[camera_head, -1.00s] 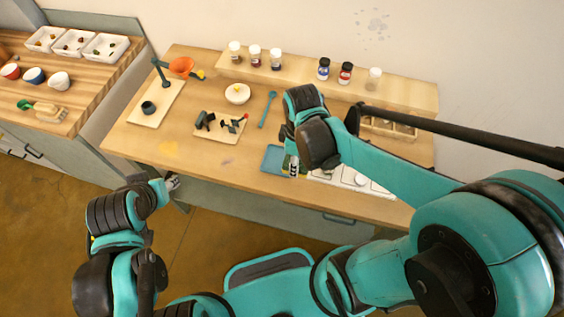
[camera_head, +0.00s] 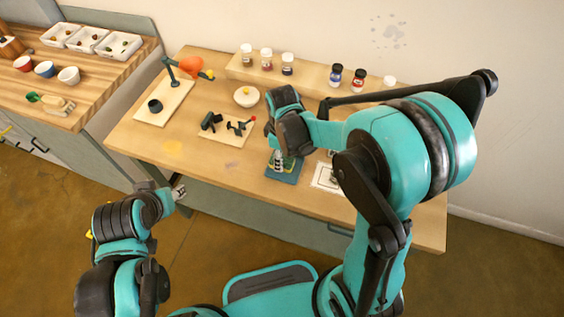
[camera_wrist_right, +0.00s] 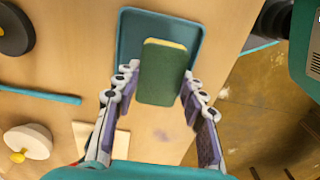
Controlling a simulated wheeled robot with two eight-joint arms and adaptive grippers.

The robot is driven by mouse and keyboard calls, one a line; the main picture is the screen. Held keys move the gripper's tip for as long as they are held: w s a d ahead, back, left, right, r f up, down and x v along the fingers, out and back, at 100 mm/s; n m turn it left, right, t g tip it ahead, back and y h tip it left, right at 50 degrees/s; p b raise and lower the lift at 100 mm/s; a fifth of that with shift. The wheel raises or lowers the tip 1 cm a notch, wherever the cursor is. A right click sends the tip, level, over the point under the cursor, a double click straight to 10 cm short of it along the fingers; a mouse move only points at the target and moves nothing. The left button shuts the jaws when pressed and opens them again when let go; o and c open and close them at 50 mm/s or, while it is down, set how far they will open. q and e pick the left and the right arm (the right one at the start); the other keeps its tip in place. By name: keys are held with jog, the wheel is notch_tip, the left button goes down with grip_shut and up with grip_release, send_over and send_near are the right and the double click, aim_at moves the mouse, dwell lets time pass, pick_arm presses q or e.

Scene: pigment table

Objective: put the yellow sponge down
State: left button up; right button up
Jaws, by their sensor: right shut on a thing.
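The yellow sponge (camera_wrist_right: 163,75) shows in the right wrist view as a block with a dark green broad face and a yellow edge. My right gripper (camera_wrist_right: 160,76) is shut on it, one finger at each side. The blue tray (camera_wrist_right: 131,42) lies behind the sponge in that view; whether they touch I cannot tell. In the head view my right gripper (camera_head: 279,160) points down over the blue tray (camera_head: 284,178), hiding part of it and most of the sponge. My left gripper (camera_head: 178,191) is low at the table's front left edge, its fingers too small to judge.
A blue stick (camera_wrist_right: 40,94) lies near the tray. A raised shelf (camera_head: 310,80) holds jars at the back. Bare wood lies at the table's front left.

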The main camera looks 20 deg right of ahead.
notch_tip(320, 180, down, 2)
jog(key=shift+f+b, duration=0.15)
jog(key=shift+b, duration=0.15)
jog(key=shift+f, duration=0.1)
jog(key=o, duration=1.2)
